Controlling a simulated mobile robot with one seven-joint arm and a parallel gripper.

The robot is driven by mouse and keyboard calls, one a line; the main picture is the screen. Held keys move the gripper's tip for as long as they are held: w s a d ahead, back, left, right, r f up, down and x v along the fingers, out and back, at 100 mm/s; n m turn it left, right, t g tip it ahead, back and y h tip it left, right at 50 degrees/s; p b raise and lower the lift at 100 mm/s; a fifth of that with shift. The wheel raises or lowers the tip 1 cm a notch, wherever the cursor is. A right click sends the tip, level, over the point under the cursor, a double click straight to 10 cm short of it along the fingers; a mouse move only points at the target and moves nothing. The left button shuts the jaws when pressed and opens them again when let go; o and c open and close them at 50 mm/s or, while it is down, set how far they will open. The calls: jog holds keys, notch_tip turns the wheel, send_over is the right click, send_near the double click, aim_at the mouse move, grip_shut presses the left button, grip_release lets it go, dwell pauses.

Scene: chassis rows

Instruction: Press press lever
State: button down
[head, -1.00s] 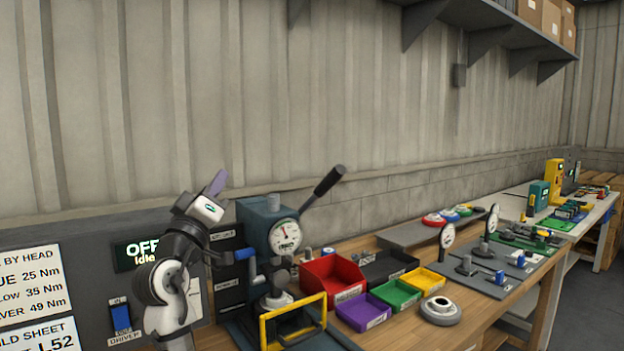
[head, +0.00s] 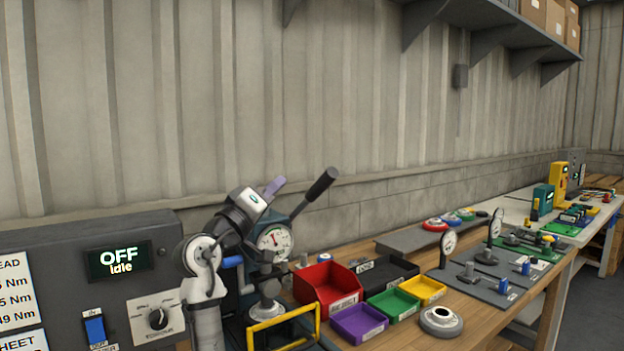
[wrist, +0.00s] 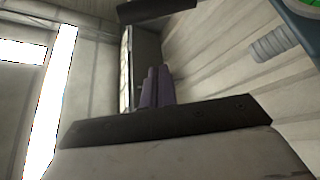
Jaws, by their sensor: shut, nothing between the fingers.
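The press lever (head: 318,187) slants up and right from the top of the teal press, ending in a thick black grip. The press gauge (head: 273,241) shows a white face with a red needle. My gripper (head: 276,185) has its purple fingers shut and empty, just left of the lever grip and at about its height, with a gap in the picture. My arm hides part of the press body. In the wrist view the purple fingers (wrist: 157,88) are together with nothing between them. A corner of teal shows at that view's upper right.
A yellow frame (head: 284,330) stands at the press front. Red (head: 327,288), purple, green and yellow bins sit to its right. A control panel (head: 85,275) reading OFF Idle is at left. The wall is behind; a shelf (head: 490,35) hangs at upper right.

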jog(key=p+x, duration=0.4)
jog(key=x, duration=0.6)
jog(key=f, duration=0.1)
jog(key=s+d+f, duration=0.1)
jog(key=d+f+p, duration=0.1)
jog(key=shift+s+f, duration=0.1)
jog(key=shift+s, duration=0.2)
jog(key=shift+d, duration=0.1)
